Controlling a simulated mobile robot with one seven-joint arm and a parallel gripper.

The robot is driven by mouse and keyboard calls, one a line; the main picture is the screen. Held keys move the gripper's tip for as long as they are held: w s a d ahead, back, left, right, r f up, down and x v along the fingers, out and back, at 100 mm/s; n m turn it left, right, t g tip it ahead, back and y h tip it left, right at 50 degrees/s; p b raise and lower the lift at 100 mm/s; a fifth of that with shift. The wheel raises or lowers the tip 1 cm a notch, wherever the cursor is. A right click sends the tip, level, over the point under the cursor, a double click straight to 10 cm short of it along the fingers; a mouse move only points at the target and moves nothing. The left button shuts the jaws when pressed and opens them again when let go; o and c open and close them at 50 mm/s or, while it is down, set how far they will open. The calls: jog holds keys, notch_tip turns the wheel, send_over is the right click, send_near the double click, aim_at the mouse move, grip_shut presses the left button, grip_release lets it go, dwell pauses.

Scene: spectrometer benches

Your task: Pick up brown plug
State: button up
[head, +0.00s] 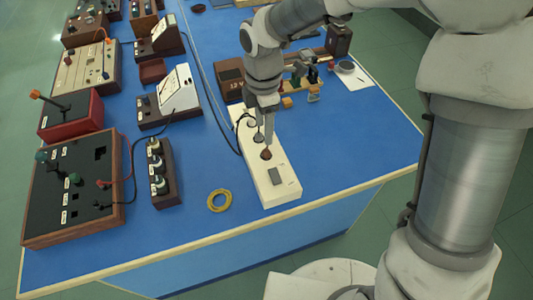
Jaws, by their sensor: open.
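A small reddish-brown plug (266,155) sits on the long cream panel (284,192) in the middle of the blue bench. My gripper (264,139) points down over the panel, just above and behind the plug. Its jaws are open, with nothing visible held between them. The fingertips are small here, and I cannot tell whether they touch the plug. My gripper and wrist cover part of the panel's far end. A dark cable curves at the panel's left side.
A dark block with dials (160,174) and a large black-topped box (74,187) stand left. Small apparatus (305,74) stands behind. The bench's right front is clear.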

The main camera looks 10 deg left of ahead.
aim_at(266, 151)
jog(key=f, duration=0.2)
jog(key=f+b, duration=0.1)
jog(key=f, duration=0.5)
jog(key=shift+s+d+f, duration=0.1)
jog(key=shift+d+f, duration=0.05)
jog(key=shift+d, duration=0.1)
grip_shut()
